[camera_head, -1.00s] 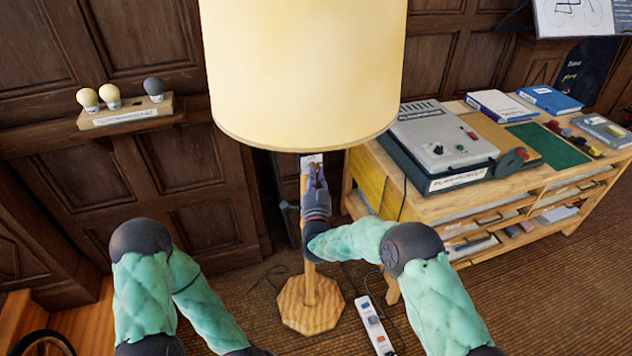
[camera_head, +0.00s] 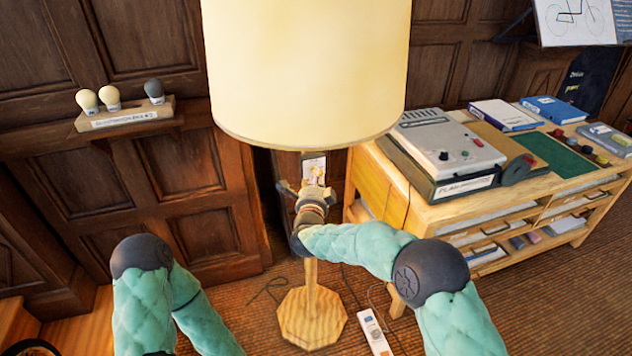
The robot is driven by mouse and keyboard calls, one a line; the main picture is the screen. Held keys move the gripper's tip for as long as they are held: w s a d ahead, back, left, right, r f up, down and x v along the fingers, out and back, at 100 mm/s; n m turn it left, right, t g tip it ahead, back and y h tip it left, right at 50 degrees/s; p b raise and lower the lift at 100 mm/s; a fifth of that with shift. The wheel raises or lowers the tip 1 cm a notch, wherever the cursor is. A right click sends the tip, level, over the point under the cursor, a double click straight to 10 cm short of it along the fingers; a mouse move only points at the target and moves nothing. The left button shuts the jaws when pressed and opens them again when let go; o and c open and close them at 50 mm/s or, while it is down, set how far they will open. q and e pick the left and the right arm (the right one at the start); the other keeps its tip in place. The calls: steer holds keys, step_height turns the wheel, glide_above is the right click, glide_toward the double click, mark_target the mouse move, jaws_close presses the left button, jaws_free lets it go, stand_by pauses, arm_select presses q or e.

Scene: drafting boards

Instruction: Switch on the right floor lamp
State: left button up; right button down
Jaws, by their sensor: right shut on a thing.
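The floor lamp (camera_head: 308,75) stands in front of me, with a large cream shade, a wooden pole and an eight-sided wooden base (camera_head: 312,318). A small pale plate (camera_head: 314,166) shows on the pole just under the shade. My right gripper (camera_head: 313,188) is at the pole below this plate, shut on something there. The wrist hides part of the pole, and I cannot make out exactly what is between the fingers. My left arm (camera_head: 150,290) is bent at the lower left; its gripper is not in view.
A wooden cabinet (camera_head: 470,215) at the right bears a grey machine (camera_head: 445,145), books and a green mat. A white power strip (camera_head: 374,335) lies on the floor near the lamp base, with cables. A wall shelf at the left holds three bulbs (camera_head: 110,98).

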steer(key=shift+d+m, duration=0.1)
steer(key=shift+m, duration=0.2)
steer(key=shift+r, duration=0.1)
steer(key=c, duration=1.2)
jaws_free()
steer(key=shift+w, duration=0.1)
steer(key=shift+o, duration=0.2)
steer(key=s+a, duration=0.1)
steer(key=s, duration=1.1)
